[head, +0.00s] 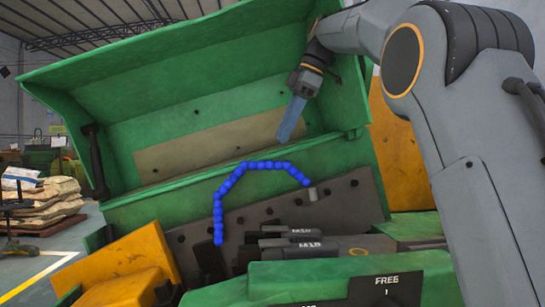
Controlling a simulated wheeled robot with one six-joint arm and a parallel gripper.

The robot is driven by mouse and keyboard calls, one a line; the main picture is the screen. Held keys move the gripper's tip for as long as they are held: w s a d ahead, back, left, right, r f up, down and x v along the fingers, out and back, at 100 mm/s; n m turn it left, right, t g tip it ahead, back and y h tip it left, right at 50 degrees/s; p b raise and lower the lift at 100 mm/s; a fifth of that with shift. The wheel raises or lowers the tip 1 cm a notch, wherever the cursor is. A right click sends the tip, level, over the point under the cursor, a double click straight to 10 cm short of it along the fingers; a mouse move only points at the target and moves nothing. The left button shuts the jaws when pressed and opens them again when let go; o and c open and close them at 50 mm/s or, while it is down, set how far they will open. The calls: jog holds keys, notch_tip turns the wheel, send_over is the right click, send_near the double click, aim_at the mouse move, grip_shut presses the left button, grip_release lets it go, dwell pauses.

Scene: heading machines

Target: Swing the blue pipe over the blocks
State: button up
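The blue pipe (264,165) is a string of blue bead-like segments. It rises from its lower left end, arches over and comes down at the right to a small grey end piece (312,194). The blocks (291,231) appear to be dark grey pieces with white lettering, below the arch and to its right. My gripper (290,120) points down above the pipe's right half, apart from it, in front of the green panel. Its slim blue-grey end is seen edge-on, so I cannot tell whether its fingers are open or shut.
A green machine with a raised green cover (220,90) surrounds the pipe. A dark perforated plate (340,203) stands behind the blocks. Yellow housings (125,262) lie at the lower left. A green front cover carries a black "FREE 1" label (386,288). My arm fills the right side.

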jog(key=shift+x, duration=3.85)
grip_shut()
